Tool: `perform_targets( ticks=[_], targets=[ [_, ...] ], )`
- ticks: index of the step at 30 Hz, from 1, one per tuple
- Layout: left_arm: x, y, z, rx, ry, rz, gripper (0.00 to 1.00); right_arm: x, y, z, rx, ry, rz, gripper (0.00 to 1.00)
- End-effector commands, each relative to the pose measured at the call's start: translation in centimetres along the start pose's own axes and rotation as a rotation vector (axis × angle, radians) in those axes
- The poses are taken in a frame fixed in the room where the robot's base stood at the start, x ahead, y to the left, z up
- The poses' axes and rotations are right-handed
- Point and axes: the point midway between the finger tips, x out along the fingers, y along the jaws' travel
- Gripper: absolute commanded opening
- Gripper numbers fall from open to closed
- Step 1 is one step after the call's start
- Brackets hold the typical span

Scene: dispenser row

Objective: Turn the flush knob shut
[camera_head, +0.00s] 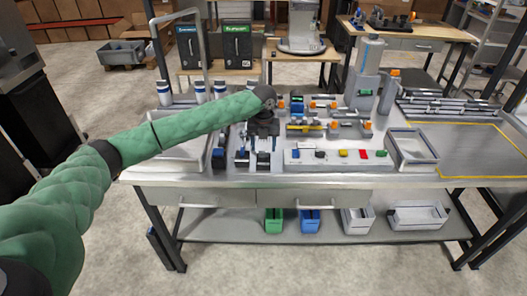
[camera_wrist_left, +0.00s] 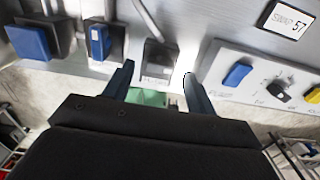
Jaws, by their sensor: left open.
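A light control panel (camera_head: 375,161) lies along the front of the bench, right of my left gripper (camera_head: 263,140). My left gripper's open fingers (camera_wrist_left: 158,72) point at the bench, left of the panel and apart from the knob. A grey block with a label (camera_wrist_left: 156,60) shows between the fingers. My right gripper is out of view.
A blue button (camera_wrist_left: 237,74) sits left of the knob, and a display (camera_wrist_left: 288,19) stands beyond it. Small blue units (camera_wrist_left: 99,41) are left of the fingers. Valves with orange handles stand behind the panel (camera_head: 323,104). A grey tray (camera_head: 412,147) stands right.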

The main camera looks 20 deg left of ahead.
Motion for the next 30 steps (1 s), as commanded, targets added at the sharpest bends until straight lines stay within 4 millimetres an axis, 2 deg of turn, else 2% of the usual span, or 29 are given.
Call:
perform_targets(
  ticks=[1,6,15,26,30],
  targets=[
    [-0.5,0.0,0.0,0.002,-0.001,-0.001,0.56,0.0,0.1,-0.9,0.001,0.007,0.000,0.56],
    [-2.8,0.0,0.0,0.000,-0.002,-0.001,0.56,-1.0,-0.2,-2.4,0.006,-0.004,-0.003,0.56],
    [-5.2,0.0,0.0,0.000,0.000,0.000,0.56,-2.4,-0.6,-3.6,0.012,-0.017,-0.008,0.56],
    [-5.3,-0.1,-0.1,-0.001,0.001,0.000,0.56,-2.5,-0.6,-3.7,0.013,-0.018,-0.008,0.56],
    [-4.0,-0.9,-1.1,-0.023,0.002,-0.008,0.56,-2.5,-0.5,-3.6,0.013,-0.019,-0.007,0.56]
  ],
)
